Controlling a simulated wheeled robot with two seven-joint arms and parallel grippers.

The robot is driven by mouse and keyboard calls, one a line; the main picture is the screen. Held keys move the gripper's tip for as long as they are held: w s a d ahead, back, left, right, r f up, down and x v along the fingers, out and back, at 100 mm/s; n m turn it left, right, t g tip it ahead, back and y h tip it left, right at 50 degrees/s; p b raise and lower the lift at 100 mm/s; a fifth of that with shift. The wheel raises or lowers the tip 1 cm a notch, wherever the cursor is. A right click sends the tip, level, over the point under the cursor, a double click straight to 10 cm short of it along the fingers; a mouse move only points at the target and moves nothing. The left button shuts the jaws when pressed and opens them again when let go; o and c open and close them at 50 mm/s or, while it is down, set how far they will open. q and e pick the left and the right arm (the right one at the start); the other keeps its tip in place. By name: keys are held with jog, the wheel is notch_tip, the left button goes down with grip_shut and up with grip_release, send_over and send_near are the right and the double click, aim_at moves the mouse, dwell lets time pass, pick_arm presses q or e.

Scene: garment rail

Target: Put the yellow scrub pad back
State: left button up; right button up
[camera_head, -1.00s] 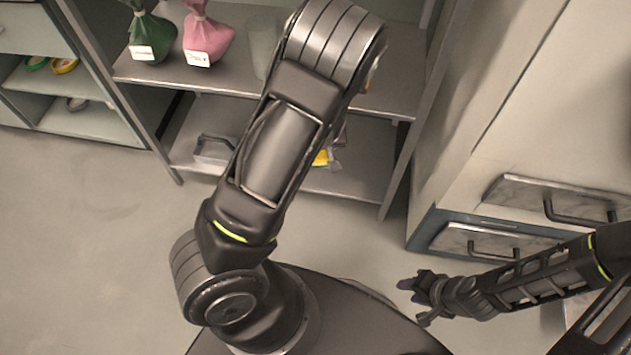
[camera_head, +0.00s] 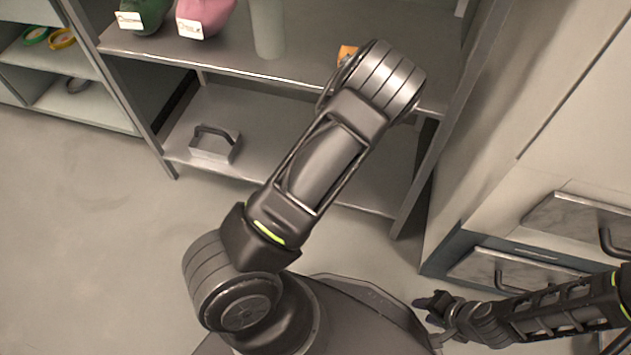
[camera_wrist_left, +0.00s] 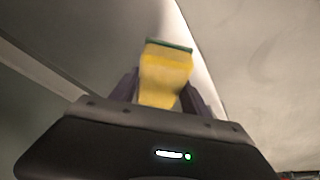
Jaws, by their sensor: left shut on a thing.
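The yellow scrub pad (camera_wrist_left: 166,76), with a dark green edge at its far end, shows in the left wrist view. My left gripper (camera_wrist_left: 163,92) is shut on it, with one dark finger on each side. The pad is slightly blurred. My right gripper (camera_head: 424,320) is at the lower right of the head view, open and empty, low in front of the drawers.
A grey rack has an upper shelf (camera_head: 220,50) with green (camera_head: 146,14) and pink bags (camera_head: 204,14) and a grey cylinder (camera_head: 267,28). Its lower shelf (camera_head: 262,125) bears a handled grey block (camera_head: 215,145). Marble-fronted drawers (camera_head: 505,270) stand at right. Floor at left is clear.

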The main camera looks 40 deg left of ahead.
pick_arm(q)
jog(key=shift+f+b, duration=0.95)
jog(key=shift+f, duration=1.45)
jog(key=shift+f, duration=0.15)
jog(key=shift+f+b, duration=1.15)
jog(key=shift+f, duration=1.25)
jog(key=shift+f, duration=0.15)
jog(key=o, duration=1.3)
